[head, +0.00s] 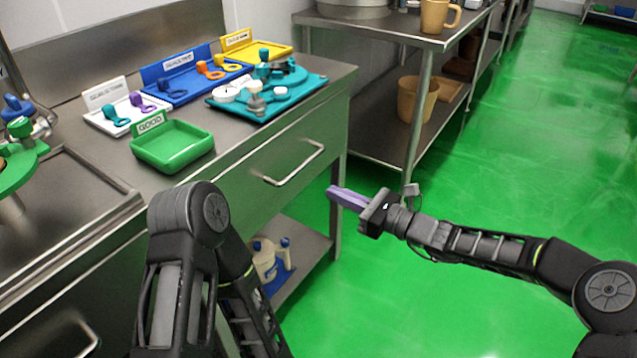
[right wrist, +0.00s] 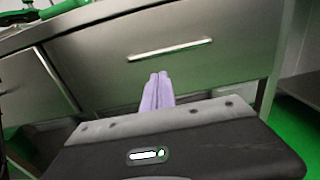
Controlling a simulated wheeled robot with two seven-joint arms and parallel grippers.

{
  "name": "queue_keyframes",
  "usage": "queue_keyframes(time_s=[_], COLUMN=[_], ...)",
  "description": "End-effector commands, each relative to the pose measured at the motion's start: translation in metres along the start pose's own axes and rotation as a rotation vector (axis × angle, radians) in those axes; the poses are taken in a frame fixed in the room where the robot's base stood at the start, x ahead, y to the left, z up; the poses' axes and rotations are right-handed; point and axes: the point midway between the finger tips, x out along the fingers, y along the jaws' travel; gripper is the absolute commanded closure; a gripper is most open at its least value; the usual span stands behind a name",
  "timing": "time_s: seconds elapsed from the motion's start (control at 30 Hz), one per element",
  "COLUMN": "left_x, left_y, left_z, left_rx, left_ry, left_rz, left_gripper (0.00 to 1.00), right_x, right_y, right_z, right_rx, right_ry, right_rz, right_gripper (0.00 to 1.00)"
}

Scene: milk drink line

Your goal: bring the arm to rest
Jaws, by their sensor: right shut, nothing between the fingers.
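My right gripper (head: 347,198) is stretched out from the right in the head view, over the green floor and in front of the steel counter. Its pale purple fingers are together with nothing between them. The right wrist view shows the same closed fingers (right wrist: 157,92) pointing at a counter drawer with a bar handle (right wrist: 170,49). My left arm shows at the lower left of the head view, bent in front of the counter. Its gripper is not visible.
The steel counter (head: 262,147) carries a green tray (head: 172,146) labelled GOOD, a white tray (head: 126,116), a blue tray (head: 188,84), a yellow tray (head: 256,52) and a teal fixture (head: 268,92). A steel shelf table (head: 385,31) stands behind. The green floor (head: 520,150) at right is clear.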

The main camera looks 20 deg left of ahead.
Motion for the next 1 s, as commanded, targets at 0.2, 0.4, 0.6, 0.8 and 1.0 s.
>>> queue_keyframes(time_s=[0.2,0.4,0.6,0.8,1.0], left_x=[-0.002,-0.002,-0.002,-0.002,-0.002], left_y=[0.001,0.001,0.001,0.001,0.001], left_z=[0.001,0.001,0.001,0.001,0.001], left_rx=[0.001,0.001,0.001,0.001,0.001], left_ry=[-0.002,-0.002,-0.002,-0.002,-0.002], left_rz=[0.001,0.001,0.001,0.001,0.0], left_gripper=[0.57,0.57,0.57,0.57,0.57], right_x=[-0.014,-0.014,-0.014,-0.015,-0.032], right_y=[0.0,0.0,0.0,-0.002,0.034], right_z=[0.0,-0.001,-0.001,-0.019,-0.109], right_rx=[-0.001,-0.001,-0.001,-0.087,-0.315], right_ry=[0.0,0.001,0.001,0.074,0.348], right_rz=[0.0,0.001,0.001,-0.011,0.084], right_gripper=[1.0,1.0,1.0,1.0,1.0])
